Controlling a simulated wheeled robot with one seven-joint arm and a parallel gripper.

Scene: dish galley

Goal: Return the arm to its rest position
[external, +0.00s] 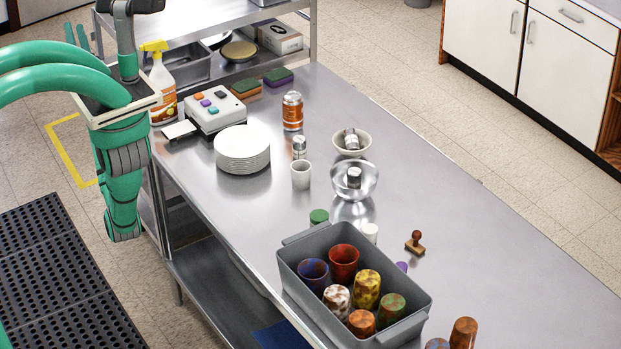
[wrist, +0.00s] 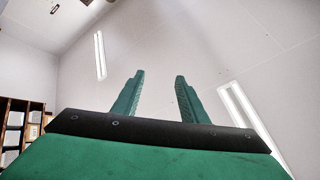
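My gripper (wrist: 160,76) points up toward the ceiling in the wrist view. Its two green fingers stand well apart with nothing between them. In the external view, two green fingertips (external: 76,33) show at the upper left, behind my arm. My green arm is folded at the left, beside the steel table (external: 460,220) and clear of its top. The rest of my gripper is hidden by the arm in the external view.
A grey bin (external: 290,262) of colored cups stands at the table's front. A plate stack (external: 242,150), a button box (external: 214,108) and a spray bottle (external: 160,80) stand near my arm. A steel shelf unit (external: 190,30) is behind. Black mats (external: 60,270) cover the floor at left.

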